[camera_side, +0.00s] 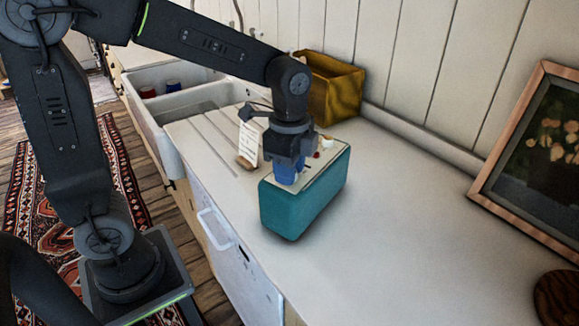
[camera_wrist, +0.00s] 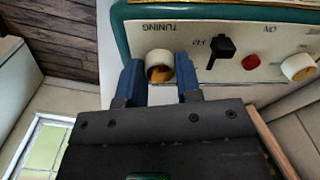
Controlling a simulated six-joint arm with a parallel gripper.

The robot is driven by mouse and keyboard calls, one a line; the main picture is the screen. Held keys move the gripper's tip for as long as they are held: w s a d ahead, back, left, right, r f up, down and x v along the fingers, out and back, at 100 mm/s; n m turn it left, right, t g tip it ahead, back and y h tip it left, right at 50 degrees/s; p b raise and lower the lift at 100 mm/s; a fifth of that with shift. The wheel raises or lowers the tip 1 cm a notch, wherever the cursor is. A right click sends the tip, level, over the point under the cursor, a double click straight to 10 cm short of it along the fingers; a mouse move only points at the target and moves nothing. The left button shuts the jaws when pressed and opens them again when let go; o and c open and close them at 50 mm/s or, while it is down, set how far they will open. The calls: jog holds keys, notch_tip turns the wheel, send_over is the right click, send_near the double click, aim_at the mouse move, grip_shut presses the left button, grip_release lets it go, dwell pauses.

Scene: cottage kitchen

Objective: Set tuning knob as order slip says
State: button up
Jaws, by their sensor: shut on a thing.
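The teal radio (camera_side: 303,204) stands on the counter with its pale control panel facing up. In the wrist view the panel shows the tuning knob (camera_wrist: 160,55), a cream ring with an orange-yellow middle, beside the upside-down word TUNING. My gripper (camera_wrist: 160,78) has its blue fingers on either side of this knob and is shut on it. In the side view my gripper (camera_side: 287,174) points down at the panel's near end and hides the knob. The order slip (camera_side: 248,141) stands upright in a wooden holder left of the radio; its writing is too small to read.
The panel also has a black lever switch (camera_wrist: 222,47), a red button (camera_wrist: 250,62) and another cream knob (camera_wrist: 298,67). A golden box (camera_side: 333,88) stands behind the radio. A sink (camera_side: 178,95) is at the left, a framed picture (camera_side: 536,160) at the right.

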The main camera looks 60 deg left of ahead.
jog(key=shift+m, duration=1.6)
jog(key=o, duration=0.9)
jog(key=shift+o, duration=0.2)
jog(key=shift+r, duration=0.1)
notch_tip(320, 180, up, 14)
jog(key=shift+f, duration=0.2)
jog(key=s+a+f+n+t, duration=0.2)
jog(key=s+f+n+t, duration=0.3)
jog(key=s+f+n, duration=0.3)
jog(key=s+n, duration=0.4)
jog(key=n, duration=0.3)
jog(key=shift+a+f+t, duration=0.15)
jog(key=shift+a+t, duration=0.05)
jog(key=shift+t, duration=0.1)
